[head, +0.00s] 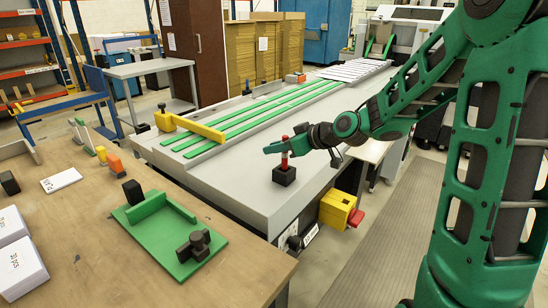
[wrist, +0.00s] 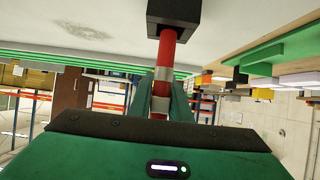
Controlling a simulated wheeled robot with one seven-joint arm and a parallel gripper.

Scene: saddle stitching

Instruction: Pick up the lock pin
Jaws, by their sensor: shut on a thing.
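The lock pin (head: 284,160) is a red rod with a pale metal band, standing upright at a black block (head: 284,175) on the grey machine bed. My gripper (head: 279,147) reaches in from the right and is shut on the upper part of the pin, above the block. In the wrist view, which looks upside down, the red pin (wrist: 167,50) runs between my green fingers (wrist: 162,98) to the black block (wrist: 174,14). The pin's end at the block is hidden, so I cannot tell how deep it sits.
The grey machine bed (head: 240,190) has green strips (head: 250,115) and a yellow bar (head: 190,127). A wooden bench (head: 90,230) at left carries a green fixture plate (head: 160,245) with a dark knob. A yellow box (head: 337,209) with a red part juts from the bed's near side.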

